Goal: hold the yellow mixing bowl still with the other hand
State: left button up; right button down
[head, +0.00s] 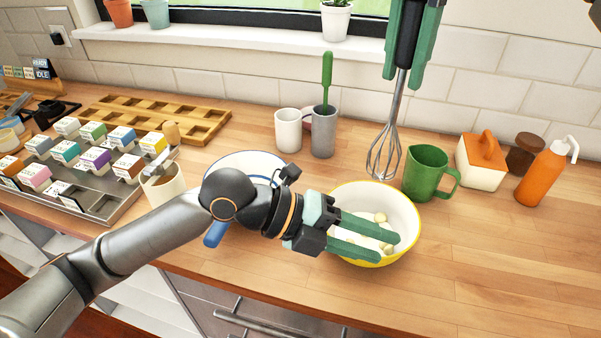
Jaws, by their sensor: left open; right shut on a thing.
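The yellow mixing bowl (408,205), white inside with a yellow outside, stands upright on the wooden counter and holds several small pale pieces. My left gripper (398,247) is open, its green fingers over the bowl's left and near side. I cannot tell whether the fingers touch the rim, and the left part of the bowl is hidden behind the gripper. My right gripper (407,75) is above and behind the bowl, shut on a whisk (386,140). The whisk hangs upright, its wires ending near the bowl's far rim; I cannot tell whether they touch it.
A green jug (428,173) stands close to the bowl's right. A white-and-blue dish (238,160) is partly behind my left arm. The front right counter is clear.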

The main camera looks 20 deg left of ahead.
pick_arm(q)
jog(key=w+a+m+y, duration=0.1)
jog(key=w+a+m, duration=0.1)
jog(key=w+a+m+y, duration=0.1)
jog(key=w+a+y, duration=0.1)
jog(key=shift+a+f+m+y, duration=0.2)
jog(key=shift+m+y, duration=0.1)
jog(key=shift+m, duration=0.1)
jog(key=w+a+r+m+t+y, duration=0.1)
jog(key=w+a+m+y, duration=0.1)
jog(key=a, duration=0.2)
jog(key=w+a+r+m+y, duration=0.1)
jog(key=w+a+r+y, duration=0.1)
jog(key=w+a, duration=0.15)
jog(key=shift+y, duration=0.3)
jog(key=x, duration=0.7)
jog(key=a+x, duration=0.1)
jog(key=x, duration=0.3)
jog(key=shift+d+f, duration=0.15)
jog(key=shift+f, duration=0.35)
jog(key=shift+c, duration=0.3)
grip_shut()
jog(key=shift+s, duration=0.1)
jog(key=c, duration=0.5)
grip_release()
jog(key=shift+c, duration=0.2)
grip_shut()
